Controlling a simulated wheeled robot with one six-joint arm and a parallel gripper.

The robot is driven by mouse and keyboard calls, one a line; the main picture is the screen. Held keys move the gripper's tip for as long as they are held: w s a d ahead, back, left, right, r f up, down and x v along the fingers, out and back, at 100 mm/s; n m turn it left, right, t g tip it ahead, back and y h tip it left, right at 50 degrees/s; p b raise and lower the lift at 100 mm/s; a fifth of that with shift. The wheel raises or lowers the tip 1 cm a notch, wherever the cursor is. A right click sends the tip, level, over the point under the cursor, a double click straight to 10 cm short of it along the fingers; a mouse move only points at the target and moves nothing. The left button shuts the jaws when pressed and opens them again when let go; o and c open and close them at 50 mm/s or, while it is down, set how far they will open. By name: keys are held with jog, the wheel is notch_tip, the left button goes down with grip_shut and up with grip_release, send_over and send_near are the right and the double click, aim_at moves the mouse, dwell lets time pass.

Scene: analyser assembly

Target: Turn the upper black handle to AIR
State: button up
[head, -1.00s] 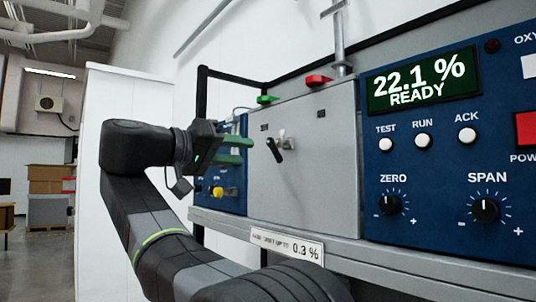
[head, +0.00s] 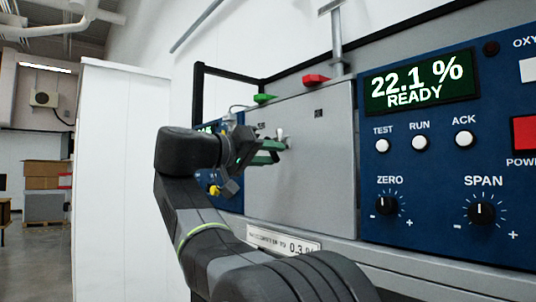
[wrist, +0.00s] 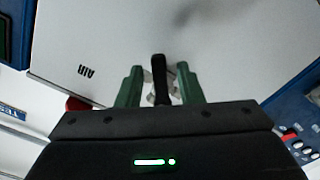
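The black handle (wrist: 158,68) shows in the wrist view between my two green fingers, in front of a metal fitting on the grey panel. My gripper (wrist: 160,84) is open around it, with a small gap visible on each side. In the head view my gripper (head: 275,150) is at the face of the grey panel (head: 325,170), and its fingers and wrist hide most of the handle. The AIR label (wrist: 87,72) appears upside down in the wrist view, left of the handle. No second black handle can be made out.
A blue analyser panel (head: 430,210) with display, buttons and knobs stands at the right. Green (head: 264,98) and red (head: 316,79) fittings sit on top of the grey box. A shelf with a "0.3 %" plate (head: 284,241) runs below. Open floor lies at far left.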

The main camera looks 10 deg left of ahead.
grip_shut()
jog(key=shift+r, duration=0.15)
jog(key=r+n+p, duration=0.1)
jog(key=n+p, duration=0.2)
jog(key=r+n+p, duration=0.1)
jog(key=n+p, duration=0.2)
jog(key=s+d+r+n+p, duration=0.1)
jog(key=n+p, duration=0.2)
jog(key=n, duration=0.1)
jog(key=shift+d, duration=0.1)
jog(key=shift+n, duration=0.3)
dwell(0.4)
jog(key=shift+o, duration=0.8)
grip_release()
jog(key=shift+f, duration=0.1)
